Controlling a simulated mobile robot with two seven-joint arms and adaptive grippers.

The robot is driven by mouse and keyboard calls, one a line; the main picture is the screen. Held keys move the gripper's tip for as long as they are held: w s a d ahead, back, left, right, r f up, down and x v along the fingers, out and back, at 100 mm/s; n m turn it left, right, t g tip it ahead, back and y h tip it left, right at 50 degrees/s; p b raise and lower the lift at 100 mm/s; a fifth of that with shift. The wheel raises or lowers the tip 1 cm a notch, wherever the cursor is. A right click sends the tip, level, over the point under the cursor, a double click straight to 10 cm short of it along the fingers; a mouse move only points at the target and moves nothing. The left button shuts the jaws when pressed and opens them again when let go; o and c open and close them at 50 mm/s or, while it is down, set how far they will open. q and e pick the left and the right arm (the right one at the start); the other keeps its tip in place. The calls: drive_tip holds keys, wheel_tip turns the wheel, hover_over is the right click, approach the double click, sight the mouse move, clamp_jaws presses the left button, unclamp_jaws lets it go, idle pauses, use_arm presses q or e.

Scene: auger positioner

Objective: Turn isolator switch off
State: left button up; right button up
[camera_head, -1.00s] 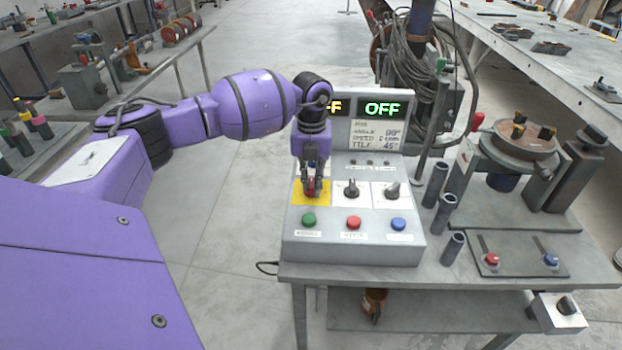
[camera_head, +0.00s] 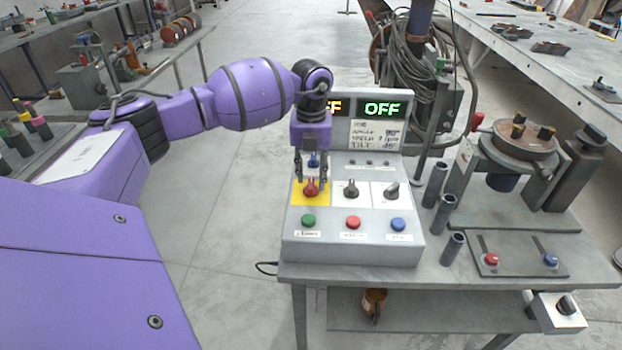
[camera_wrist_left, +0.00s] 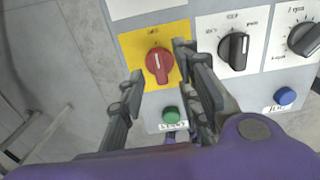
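The isolator switch is a red rotary knob (camera_head: 310,188) on a yellow plate (camera_head: 298,199) at the left of the grey control box. In the left wrist view the red knob (camera_wrist_left: 159,64) has a white pointer mark and stands nearly upright, slightly tilted. My left gripper (camera_head: 312,180) is above the knob with its fingers spread on either side. In the left wrist view the open fingers (camera_wrist_left: 157,65) are apart from the knob, with nothing held. The display (camera_head: 382,109) reads OFF in green; the amber word beside it is partly hidden by my gripper. My right gripper is not in view.
Two black knobs (camera_head: 351,188) (camera_head: 391,190) sit right of the yellow plate. Green (camera_head: 308,221), red (camera_head: 353,222) and blue (camera_head: 398,224) buttons line the front. Upright tubes (camera_head: 434,184) and a round positioner table (camera_head: 518,142) stand to the right.

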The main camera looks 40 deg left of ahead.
sight(311, 183)
use_arm(q)
wheel_tip(311, 183, up, 10)
drive_tip(key=shift+f, duration=0.25)
idle(0.5)
